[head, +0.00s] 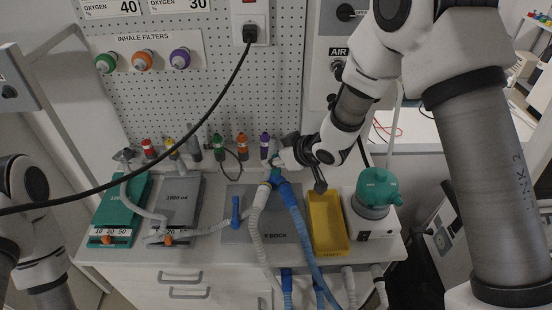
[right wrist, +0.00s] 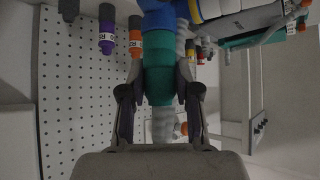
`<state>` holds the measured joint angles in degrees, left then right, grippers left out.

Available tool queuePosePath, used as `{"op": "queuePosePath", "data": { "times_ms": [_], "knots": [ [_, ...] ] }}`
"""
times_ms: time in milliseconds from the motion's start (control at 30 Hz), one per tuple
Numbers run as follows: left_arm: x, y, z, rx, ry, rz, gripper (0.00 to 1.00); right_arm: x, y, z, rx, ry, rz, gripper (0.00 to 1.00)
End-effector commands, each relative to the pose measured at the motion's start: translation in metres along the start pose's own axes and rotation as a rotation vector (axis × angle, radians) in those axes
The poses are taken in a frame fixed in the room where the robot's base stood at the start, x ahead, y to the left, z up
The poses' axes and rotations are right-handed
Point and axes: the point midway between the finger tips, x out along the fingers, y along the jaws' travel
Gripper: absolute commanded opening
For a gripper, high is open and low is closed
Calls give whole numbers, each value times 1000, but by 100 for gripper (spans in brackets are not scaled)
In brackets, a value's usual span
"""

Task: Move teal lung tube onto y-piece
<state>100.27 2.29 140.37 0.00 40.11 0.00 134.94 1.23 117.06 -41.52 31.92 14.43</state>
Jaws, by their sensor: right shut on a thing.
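My right gripper (head: 277,164) is over the back of the grey dock plate (head: 240,228). In the right wrist view its fingers (right wrist: 160,95) are shut on the teal tube end (right wrist: 158,65). Grey corrugated hose (right wrist: 165,125) leaves that end between the fingers. A blue connector (right wrist: 158,20) sits in line against the teal end, apparently the y-piece; how far they are joined cannot be told. In the head view, blue hoses (head: 298,225) and a white hose (head: 256,225) run down from there. The teal lung (head: 108,222) lies at the left. My left gripper is out of view.
A grey lung (head: 180,200) lies beside the teal one. A yellow tray (head: 327,222) and a humidifier with a teal top (head: 377,187) stand on the right. Coloured filters (head: 142,61) hang on the pegboard (head: 225,95). A black cable (head: 190,125) crosses the view.

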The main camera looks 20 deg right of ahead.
Motion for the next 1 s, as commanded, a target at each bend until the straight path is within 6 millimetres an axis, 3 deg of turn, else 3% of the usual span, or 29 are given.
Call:
{"op": "queuePosePath", "data": {
  "times_ms": [33,67,133,433,567,1000],
  "knots": [
    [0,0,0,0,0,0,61,0,0,0,0,-1,0,0],
    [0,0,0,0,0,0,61,0,0,0,0,-1,0,35],
    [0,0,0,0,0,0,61,0,0,0,0,-1,0,60],
    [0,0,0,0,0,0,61,0,0,0,0,0,0,61],
    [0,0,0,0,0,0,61,-10,0,0,2,0,1,61],
    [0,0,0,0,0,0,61,-109,1,-1,4,2,1,61]
  ]
}}
